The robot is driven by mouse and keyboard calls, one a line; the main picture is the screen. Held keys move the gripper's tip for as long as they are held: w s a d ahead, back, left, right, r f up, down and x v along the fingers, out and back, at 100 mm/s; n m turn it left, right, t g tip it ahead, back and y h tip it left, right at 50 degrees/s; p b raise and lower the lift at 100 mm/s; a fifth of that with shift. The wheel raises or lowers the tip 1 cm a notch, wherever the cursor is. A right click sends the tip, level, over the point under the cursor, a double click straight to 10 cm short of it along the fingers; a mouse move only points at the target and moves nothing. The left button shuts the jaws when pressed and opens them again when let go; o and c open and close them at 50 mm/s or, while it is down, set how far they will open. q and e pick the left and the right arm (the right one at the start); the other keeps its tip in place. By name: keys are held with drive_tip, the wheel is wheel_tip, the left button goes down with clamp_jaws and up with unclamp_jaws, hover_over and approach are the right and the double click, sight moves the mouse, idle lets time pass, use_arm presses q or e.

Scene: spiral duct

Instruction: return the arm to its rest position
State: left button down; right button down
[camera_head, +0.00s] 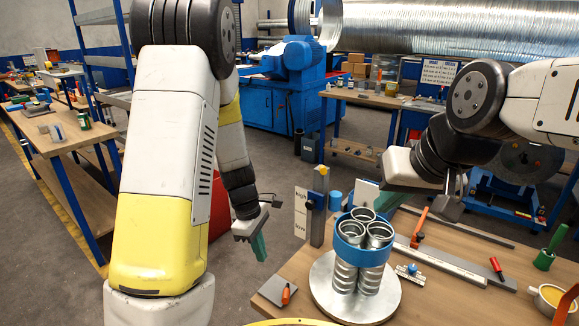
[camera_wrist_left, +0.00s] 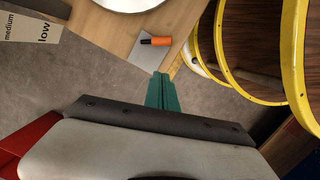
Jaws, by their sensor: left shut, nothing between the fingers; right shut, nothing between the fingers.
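My left gripper (camera_head: 259,247) hangs at the left edge of the wooden table in the head view, off the tabletop, with its green fingers together and empty. In the left wrist view its green fingers (camera_wrist_left: 163,92) are closed and point toward a grey plate with an orange-handled tool. My right gripper (camera_head: 390,203) is above the table, behind the bundle of metal duct pieces, with its green fingers shut and empty.
An upright post (camera_head: 318,205) with "high" and "low" labels stands near the left gripper. A long metal bar (camera_head: 440,264), an orange clamp (camera_head: 419,228), a green-handled tool (camera_head: 546,258) and a cup (camera_head: 550,300) lie to the right. Yellow-rimmed round containers (camera_wrist_left: 228,60) show in the wrist view.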

use_arm(q)
drive_tip(key=s+a+r+m+t, duration=0.1)
drive_tip(key=s+r+m, duration=0.3)
drive_tip(key=r, duration=0.5)
drive_tip(key=s+a+r+m+t, duration=0.1)
drive_tip(key=s+r+m+t, duration=0.2)
drive_tip(key=r, duration=0.6)
drive_tip(key=s+a+r+m+t, duration=0.1)
drive_tip(key=s+r+m+t, duration=0.1)
drive_tip(key=s+r+m, duration=0.5)
wheel_tip(320, 180, up, 2)
drive_tip(key=shift+s+r+m+t, duration=0.1)
drive_tip(key=shift+s+m+t, duration=0.15)
drive_tip(key=shift+m, duration=0.45)
drive_tip(key=shift+a, duration=0.1)
